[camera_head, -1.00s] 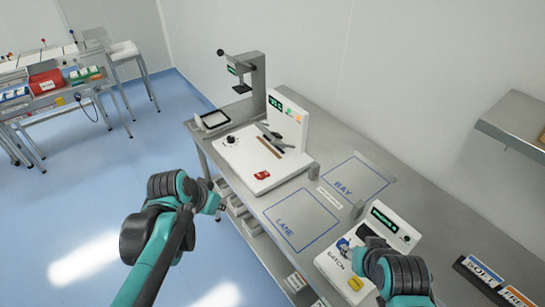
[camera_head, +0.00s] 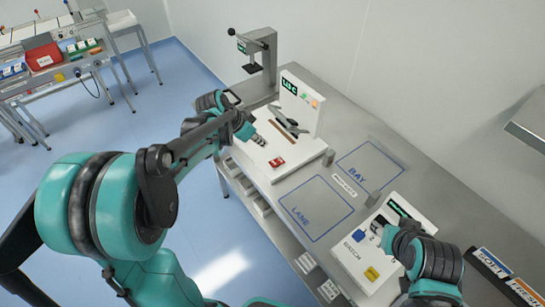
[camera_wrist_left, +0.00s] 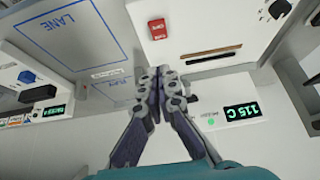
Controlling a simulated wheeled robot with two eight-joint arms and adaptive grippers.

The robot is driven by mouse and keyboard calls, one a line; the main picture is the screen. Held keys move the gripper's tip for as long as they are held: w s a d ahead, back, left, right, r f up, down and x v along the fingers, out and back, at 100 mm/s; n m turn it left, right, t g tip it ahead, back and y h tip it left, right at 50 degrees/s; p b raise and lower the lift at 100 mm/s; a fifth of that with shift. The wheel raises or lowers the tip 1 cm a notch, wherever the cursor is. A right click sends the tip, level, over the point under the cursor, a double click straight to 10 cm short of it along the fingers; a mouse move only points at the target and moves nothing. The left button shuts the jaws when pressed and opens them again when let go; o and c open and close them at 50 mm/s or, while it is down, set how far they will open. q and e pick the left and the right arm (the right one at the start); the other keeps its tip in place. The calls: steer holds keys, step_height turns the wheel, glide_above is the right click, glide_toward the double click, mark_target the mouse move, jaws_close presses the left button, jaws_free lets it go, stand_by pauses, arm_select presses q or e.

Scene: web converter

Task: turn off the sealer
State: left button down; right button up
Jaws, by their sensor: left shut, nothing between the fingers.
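The sealer (camera_head: 304,116) is a white machine on the bench with a green lit display (camera_head: 289,86); in the left wrist view the display (camera_wrist_left: 241,111) reads 115 C. A red switch (camera_head: 277,162) sits on its base near the front; it also shows in the left wrist view (camera_wrist_left: 157,29), ahead of the fingertips. My left gripper (camera_head: 262,141) is shut and empty over the left part of the sealer base, apart from the switch in the head view. It also shows in the left wrist view (camera_wrist_left: 153,74). My right gripper (camera_head: 379,228) is at the other white machine; its fingers are too small to judge.
Marked LANE (camera_head: 317,208) and BAY (camera_head: 369,167) areas between the machines are clear. A grey press stand (camera_head: 263,60) is behind the sealer.

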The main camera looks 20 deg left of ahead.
arm_select(q)
steer(key=b, duration=0.2)
glide_above(275, 163)
steer(key=f, duration=0.8)
steer(key=shift+s+a+f, duration=0.15)
steer(key=shift+a+f, duration=0.05)
step_height(275, 163, down, 3)
steer(key=shift+s+a+r+b, duration=0.1)
steer(key=shift+r+b, duration=0.1)
steer(key=shift+b, duration=0.35)
steer(key=shift+s+a+f, duration=0.15)
steer(key=shift+s+f, duration=0.05)
steer(key=shift+f, duration=0.5)
steer(key=b, duration=0.1)
steer(key=f+b, duration=0.1)
steer(key=t+b, duration=0.1)
steer(key=shift+s+a+f+h, duration=0.3)
steer(key=shift+f+h, duration=0.05)
steer(key=shift+h, duration=0.05)
steer(key=shift+r, duration=0.3)
steer(key=shift+d, duration=0.1)
steer(key=shift+w+d+r, duration=0.1)
steer(key=shift+w, duration=0.05)
